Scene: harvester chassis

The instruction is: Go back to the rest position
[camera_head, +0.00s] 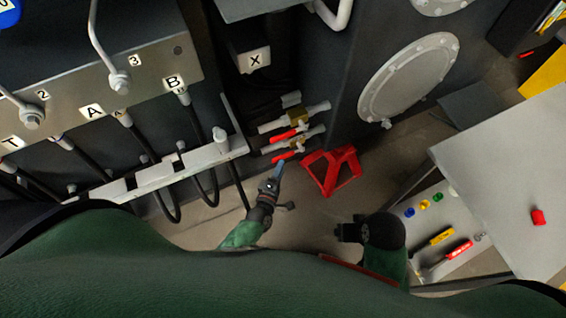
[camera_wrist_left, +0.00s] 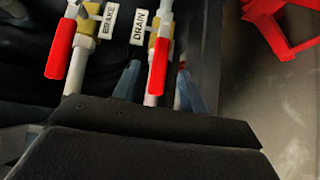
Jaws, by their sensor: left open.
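My left gripper (camera_head: 279,170) is in front of the valve pair beside the hydraulic block. In the left wrist view the left gripper (camera_wrist_left: 160,85) has its two blue-grey fingers apart. The red drain valve handle (camera_wrist_left: 159,67) lies between them in the picture; I cannot tell if they touch it. The red brake valve handle (camera_wrist_left: 62,50) is to the left of the fingers. Both handles run along their pipes. The drain handle (camera_head: 286,156) is the one closer to the gripper in the head view. My right gripper (camera_head: 347,232) is over the floor; its finger opening is unclear.
A red stand (camera_head: 332,170) is on the floor right of the valves. A grey table (camera_head: 500,165) at right bears a red cap (camera_head: 538,217). A lower shelf (camera_head: 425,225) holds screwdrivers and small coloured caps. Hoses hang below the block at left.

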